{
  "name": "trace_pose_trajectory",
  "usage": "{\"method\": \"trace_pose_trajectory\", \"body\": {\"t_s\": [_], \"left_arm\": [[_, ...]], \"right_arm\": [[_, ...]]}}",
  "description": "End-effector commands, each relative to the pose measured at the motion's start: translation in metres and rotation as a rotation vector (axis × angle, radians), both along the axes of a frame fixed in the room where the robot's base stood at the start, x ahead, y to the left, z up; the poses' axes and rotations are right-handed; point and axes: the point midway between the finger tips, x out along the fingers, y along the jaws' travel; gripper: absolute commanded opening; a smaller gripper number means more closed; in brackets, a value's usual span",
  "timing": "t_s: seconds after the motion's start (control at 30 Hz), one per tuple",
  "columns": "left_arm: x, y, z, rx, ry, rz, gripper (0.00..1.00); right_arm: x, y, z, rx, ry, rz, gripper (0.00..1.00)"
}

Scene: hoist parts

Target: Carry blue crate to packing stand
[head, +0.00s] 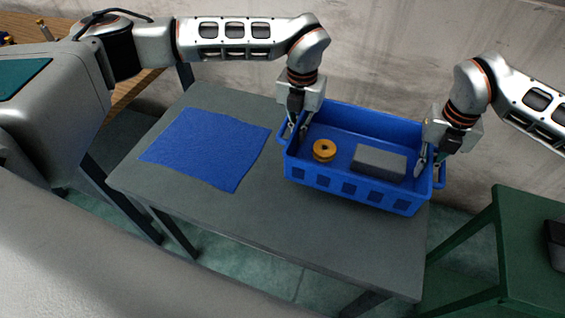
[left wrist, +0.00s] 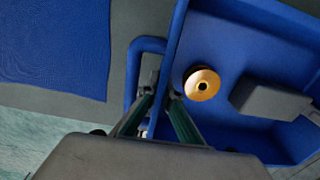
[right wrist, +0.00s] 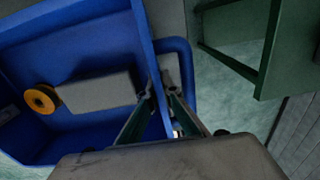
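The blue crate (head: 352,194) is at the right end of the grey table (head: 275,236), upright; I cannot tell if it touches the top. It holds an orange ring-shaped part (head: 324,150) and a grey block (head: 378,162). My left gripper (head: 291,133) is at its left end, fingers closed on either side of the end wall by the handle (left wrist: 132,75). My right gripper (head: 428,162) grips the right end wall likewise, by the other handle (right wrist: 187,75). Which furniture is the packing stand is not marked.
A blue mat (head: 207,149) lies flat on the grey table, left of the crate. A green stand (head: 510,235) with a dark object (head: 555,243) is at the right, beyond a gap. A wooden bench (head: 130,92) is at the far left. A wall stands behind.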

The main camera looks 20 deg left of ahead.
Motion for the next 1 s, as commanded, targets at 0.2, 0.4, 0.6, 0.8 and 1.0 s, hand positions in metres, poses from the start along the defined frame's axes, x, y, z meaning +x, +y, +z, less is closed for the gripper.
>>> {"method": "trace_pose_trajectory", "body": {"t_s": [0.2,0.4,0.6,0.8,1.0], "left_arm": [[0.001,0.002,-0.008,0.002,-0.001,0.005,0.0],[0.001,0.003,-0.008,0.003,0.001,0.005,0.11],[0.001,0.002,-0.008,0.002,0.001,0.003,0.21],[0.0,0.001,-0.007,0.001,0.001,0.002,0.21],[0.001,0.001,0.013,0.0,-0.002,0.002,0.21]], "right_arm": [[0.001,-0.002,-0.008,-0.002,-0.001,-0.004,0.0],[0.001,-0.002,-0.008,-0.004,0.001,-0.005,0.11],[0.0,-0.002,-0.008,-0.002,0.001,-0.003,0.21],[0.0,-0.001,-0.008,-0.001,0.001,-0.001,0.21],[0.0,0.0,-0.008,0.0,0.001,-0.001,0.21]]}}
